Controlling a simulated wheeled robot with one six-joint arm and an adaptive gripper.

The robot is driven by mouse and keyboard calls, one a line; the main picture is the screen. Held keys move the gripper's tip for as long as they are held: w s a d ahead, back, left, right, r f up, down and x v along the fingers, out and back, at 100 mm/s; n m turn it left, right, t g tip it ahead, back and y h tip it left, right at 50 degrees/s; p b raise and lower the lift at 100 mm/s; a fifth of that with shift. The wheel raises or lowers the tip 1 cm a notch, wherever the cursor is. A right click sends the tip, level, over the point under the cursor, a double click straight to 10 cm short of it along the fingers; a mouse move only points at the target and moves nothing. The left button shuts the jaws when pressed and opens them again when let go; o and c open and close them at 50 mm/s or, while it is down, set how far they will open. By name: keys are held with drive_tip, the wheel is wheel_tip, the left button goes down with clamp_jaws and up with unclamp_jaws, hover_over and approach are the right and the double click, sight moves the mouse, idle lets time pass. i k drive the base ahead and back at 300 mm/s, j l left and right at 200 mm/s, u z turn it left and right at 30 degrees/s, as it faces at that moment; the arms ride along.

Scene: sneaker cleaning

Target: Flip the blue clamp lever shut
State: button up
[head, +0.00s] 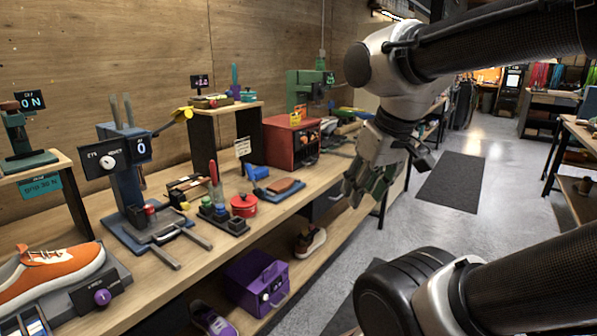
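A small blue fixture (257,173) sits on the bench at mid-length, with a dark base plate and a brown block beside it. It may be the blue clamp, but its lever is too small to make out. A larger dark blue stand (127,175) with a display reading 0, upright grey prongs and a yellow-ended arm stands to the left. I cannot tell which one carries the clamp lever. My gripper (365,190) hangs fingers down beyond the bench's front edge, right of the small blue fixture and apart from it. Its finger gap is unclear.
An orange sneaker (48,270) lies on a grey holder at the near left. A red pot (244,205) and a rack of small bottles (221,215) stand mid-bench. A red cabinet (291,142) is behind. A purple box (257,284) sits on the lower shelf. The floor aisle at right is open.

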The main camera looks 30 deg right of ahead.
sight(256, 190)
drive_tip(key=z, duration=0.2)
drive_tip(key=i+l, duration=0.4)
drive_tip(key=i, duration=0.2)
drive_tip(key=i+l, duration=0.4)
drive_tip(key=i, duration=0.2)
